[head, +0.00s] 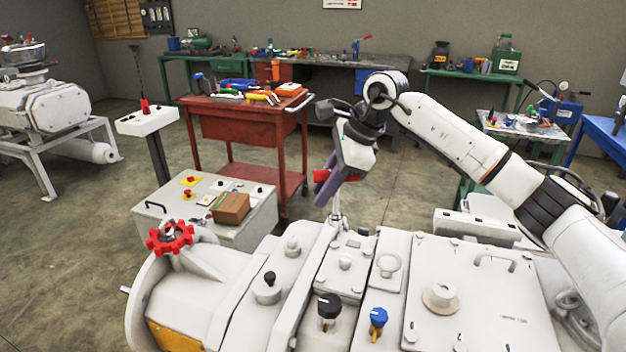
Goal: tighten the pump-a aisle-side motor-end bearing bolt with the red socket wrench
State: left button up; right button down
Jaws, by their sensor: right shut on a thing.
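My right gripper (329,187) hangs over the far edge of the white pump (308,262), with its purple fingers pointing down. It is shut on the red socket wrench (351,178), whose red part shows beside the fingers. A silver shaft stands upright just below the fingers and reaches the pump's far edge. The bolt itself is hidden or too small to make out, so I cannot tell whether the socket sits on it. My left gripper is not in view.
A red handwheel (170,237) and several knobs stick up from the pump. Behind it are a grey control cabinet (150,212) with a brown box (231,208) and a red tool cart (238,130). Open floor lies at the left.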

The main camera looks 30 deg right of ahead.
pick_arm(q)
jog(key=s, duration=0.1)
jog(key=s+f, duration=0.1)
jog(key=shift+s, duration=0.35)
pick_arm(e)
jog(key=shift+s+a+r, duration=0.1)
jog(key=shift+s+r, duration=0.05)
jog(key=shift+s, duration=0.15)
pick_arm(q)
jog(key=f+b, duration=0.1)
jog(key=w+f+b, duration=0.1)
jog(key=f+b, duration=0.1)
pick_arm(e)
notch_tip(320, 180, down, 6)
jog(key=shift+r, duration=0.15)
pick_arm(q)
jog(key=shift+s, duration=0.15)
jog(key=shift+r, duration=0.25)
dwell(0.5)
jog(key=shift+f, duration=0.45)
pick_arm(e)
jog(key=shift+f, duration=0.7)
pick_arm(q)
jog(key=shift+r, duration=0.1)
